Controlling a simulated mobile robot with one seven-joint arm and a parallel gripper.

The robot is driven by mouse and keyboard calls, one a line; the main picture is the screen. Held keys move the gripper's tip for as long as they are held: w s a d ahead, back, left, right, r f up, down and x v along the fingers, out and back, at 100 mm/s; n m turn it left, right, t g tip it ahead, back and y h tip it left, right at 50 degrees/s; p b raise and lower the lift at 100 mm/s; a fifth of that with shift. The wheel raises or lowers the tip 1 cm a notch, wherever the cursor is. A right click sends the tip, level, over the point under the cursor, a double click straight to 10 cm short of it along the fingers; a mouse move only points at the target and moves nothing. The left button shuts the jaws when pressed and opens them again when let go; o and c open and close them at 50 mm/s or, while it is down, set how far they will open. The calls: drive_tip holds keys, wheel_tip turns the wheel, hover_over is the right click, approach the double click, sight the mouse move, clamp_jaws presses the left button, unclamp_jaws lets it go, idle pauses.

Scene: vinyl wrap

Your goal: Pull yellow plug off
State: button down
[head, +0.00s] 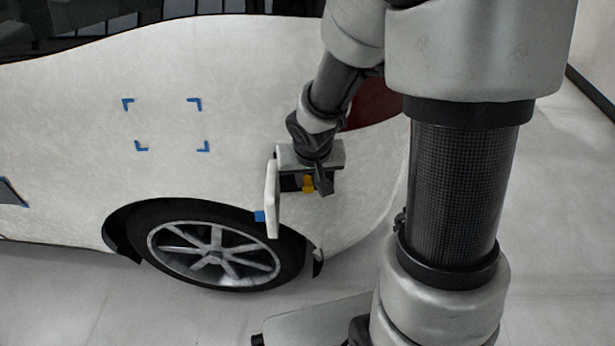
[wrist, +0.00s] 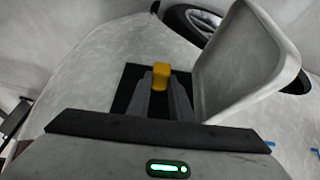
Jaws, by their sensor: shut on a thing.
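The yellow plug (head: 308,184) shows at my gripper in the head view, in front of the white car's rear side. In the wrist view the yellow plug (wrist: 161,75) sits between the two grey fingertips, over a dark rectangular recess (wrist: 133,74). My gripper (wrist: 161,84) is shut on the plug; it also shows in the head view (head: 315,186). A white flap (wrist: 245,65) stands open beside the recess, to the right in the wrist view. The flap (head: 271,198) is left of my gripper in the head view. I cannot tell how far the plug sits in the recess.
The white car body (head: 70,120) fills the left and middle. Its wheel (head: 213,256) is below and left of my gripper. Blue corner marks (head: 195,104) are on the side panel. The floor at right (head: 560,220) is clear. The open flap stands close to my gripper.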

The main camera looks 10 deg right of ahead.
drive_tip(key=shift+s, duration=0.1)
drive_tip(key=s+a+b, duration=0.1)
drive_tip(key=s, duration=0.5)
drive_tip(key=shift+s+r, duration=0.4)
idle(0.6)
